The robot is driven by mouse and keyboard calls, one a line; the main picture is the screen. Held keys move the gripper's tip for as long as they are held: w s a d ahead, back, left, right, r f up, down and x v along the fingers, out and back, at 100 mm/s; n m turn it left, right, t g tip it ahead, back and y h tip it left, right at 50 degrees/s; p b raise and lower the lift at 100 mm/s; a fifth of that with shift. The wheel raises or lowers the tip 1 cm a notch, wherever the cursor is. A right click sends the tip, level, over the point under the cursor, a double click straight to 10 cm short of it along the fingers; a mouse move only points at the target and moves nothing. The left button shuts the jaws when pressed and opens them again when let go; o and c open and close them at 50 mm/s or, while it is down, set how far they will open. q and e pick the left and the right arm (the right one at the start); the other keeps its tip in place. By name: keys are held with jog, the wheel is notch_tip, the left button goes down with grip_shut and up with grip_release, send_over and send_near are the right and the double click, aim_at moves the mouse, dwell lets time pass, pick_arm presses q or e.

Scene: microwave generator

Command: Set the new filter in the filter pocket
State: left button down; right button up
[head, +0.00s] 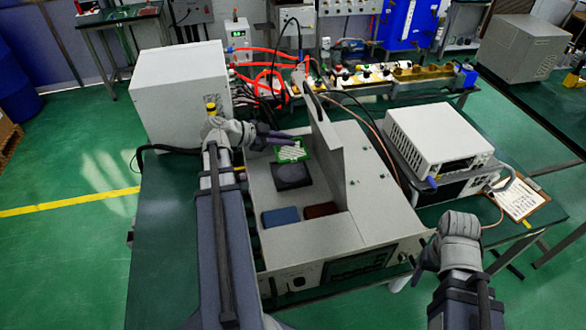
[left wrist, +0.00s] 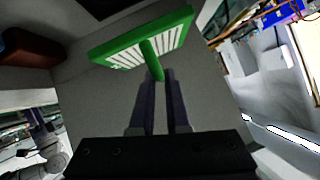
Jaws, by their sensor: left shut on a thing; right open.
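The new filter is a green-framed panel with white slats (head: 291,153); it also shows in the left wrist view (left wrist: 120,50). My left gripper (head: 290,138) is shut on its green handle (left wrist: 153,62). The filter is inside the open generator case (head: 375,170), at the far edge of a dark square recess, which looks like the filter pocket (head: 291,177). The filter looks tilted and apart from the recess; its exact height is unclear. Part of the dark square shows in the left wrist view (left wrist: 103,5). My right gripper (head: 445,243) is open and empty, right of the case.
A blue block (head: 280,217) and a dark red block (head: 322,210) sit at the front of the case interior. An upright grey panel (head: 325,145) stands right of the recess. A white box (head: 182,95) is behind left; stacked instruments (head: 437,137) stand at right.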

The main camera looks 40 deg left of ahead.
pick_arm(q)
jog(key=shift+f+b, duration=4.9)
jog(key=shift+f, duration=0.2)
jog(key=shift+r, duration=0.15)
jog(key=c, duration=0.9)
grip_release()
jog(key=shift+r, duration=0.15)
jog(key=p+v, duration=0.6)
jog(key=v, duration=0.6)
